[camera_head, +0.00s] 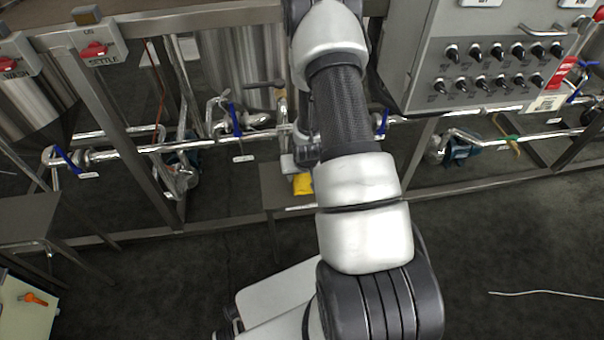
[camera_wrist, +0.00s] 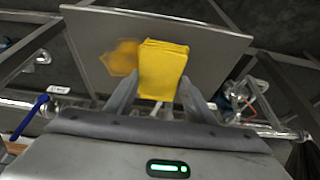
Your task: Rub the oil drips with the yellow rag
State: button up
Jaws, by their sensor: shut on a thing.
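My gripper (camera_wrist: 160,92) is shut on the yellow rag (camera_wrist: 163,68), a folded square held between its two fingers. The oil drips (camera_wrist: 121,58) show as an orange-amber patch on a grey metal plate (camera_wrist: 210,42), just left of the rag in the wrist view. The rag is over the plate; I cannot tell whether it touches it. In the head view the rag (camera_head: 303,184) shows at the right part of the small grey plate (camera_head: 274,188), partly hidden by my arm. The drips cannot be made out there.
Steel pipes with blue-handled valves (camera_head: 236,120) run behind the plate. A control panel (camera_head: 490,60) with several black knobs is at upper right. A pale surface (camera_head: 25,305) with an orange item is at lower left. Dark floor lies in front.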

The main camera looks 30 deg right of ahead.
jog(key=shift+f, duration=1)
dwell(0.3)
jog(key=shift+s+d+r, duration=0.1)
jog(key=shift+s+d, duration=0.15)
jog(key=shift+d, duration=0.65)
jog(key=shift+s+d, duration=0.25)
jog(key=shift+d, duration=0.65)
jog(key=shift+s+d, duration=0.35)
jog(key=shift+d, duration=0.85)
jog(key=shift+s+d, duration=0.4)
jog(key=shift+d, duration=0.85)
jog(key=shift+s+d, duration=0.35)
jog(key=shift+d, duration=0.85)
jog(key=shift+f, duration=0.2)
